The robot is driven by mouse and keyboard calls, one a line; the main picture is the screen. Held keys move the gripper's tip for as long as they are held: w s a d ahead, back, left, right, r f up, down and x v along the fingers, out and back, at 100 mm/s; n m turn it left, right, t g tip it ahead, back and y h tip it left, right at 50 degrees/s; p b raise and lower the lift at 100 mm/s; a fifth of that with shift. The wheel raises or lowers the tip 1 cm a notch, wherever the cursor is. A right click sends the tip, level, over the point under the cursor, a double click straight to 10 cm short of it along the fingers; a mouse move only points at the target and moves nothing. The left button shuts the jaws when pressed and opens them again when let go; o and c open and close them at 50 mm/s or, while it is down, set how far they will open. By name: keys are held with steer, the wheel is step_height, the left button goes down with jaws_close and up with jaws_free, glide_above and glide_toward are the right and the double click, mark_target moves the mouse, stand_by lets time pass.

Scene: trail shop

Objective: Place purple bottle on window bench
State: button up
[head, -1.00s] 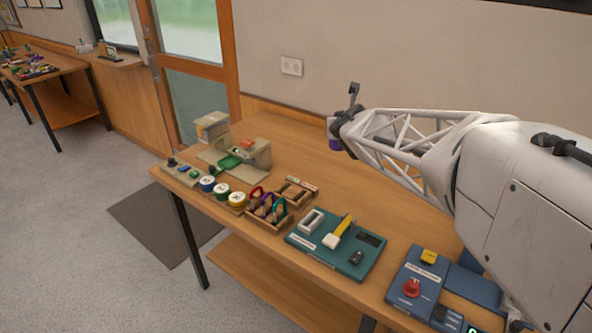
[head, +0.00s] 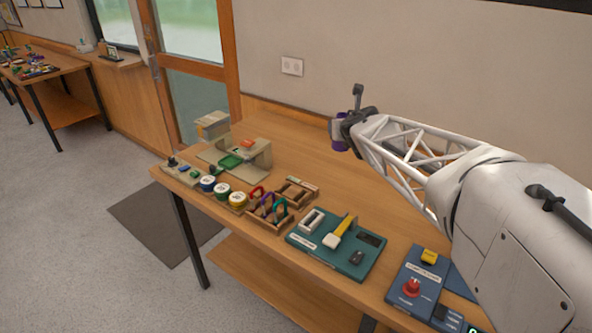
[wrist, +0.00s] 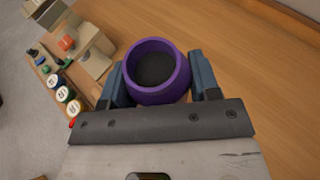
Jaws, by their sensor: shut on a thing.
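The purple bottle (wrist: 157,91) shows in the wrist view as an upright purple cylinder with a dark top, between the two fingers of my gripper (wrist: 160,84). My gripper is shut on it. In the head view, the bottle (head: 339,133) is a small purple and pale shape, mostly hidden by my gripper (head: 346,130), above the back of the wooden workbench. A wooden ledge under the window (head: 118,62) is at the far left, beyond the door; it may be the window bench.
The workbench (head: 300,165) carries a beige machine (head: 250,153), several numbered spools (head: 222,191), a wooden rack (head: 270,218), a green tool board (head: 318,251) and a blue control box (head: 405,291). Another table (head: 62,68) stands far left.

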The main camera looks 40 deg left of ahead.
steer(key=shift+w+d+f+n+g+y, duration=0.15)
steer(key=shift+w+f+n+g+y, duration=0.45)
steer(key=shift+n+g, duration=0.3)
steer(key=shift+w+d+r+n+g+y, duration=1.2)
steer(key=shift+w+d+n+g, duration=1.45)
steer(key=shift+n+g, duration=2.3)
step_height(320, 180, down, 12)
steer(key=shift+w+a+r, duration=0.15)
steer(key=shift+w+a, duration=0.2)
steer(key=shift+a, duration=0.1)
steer(key=shift+m+g, duration=0.25)
step_height(320, 180, down, 6)
steer(key=shift+f, duration=2)
steer(key=shift+f, duration=0.15)
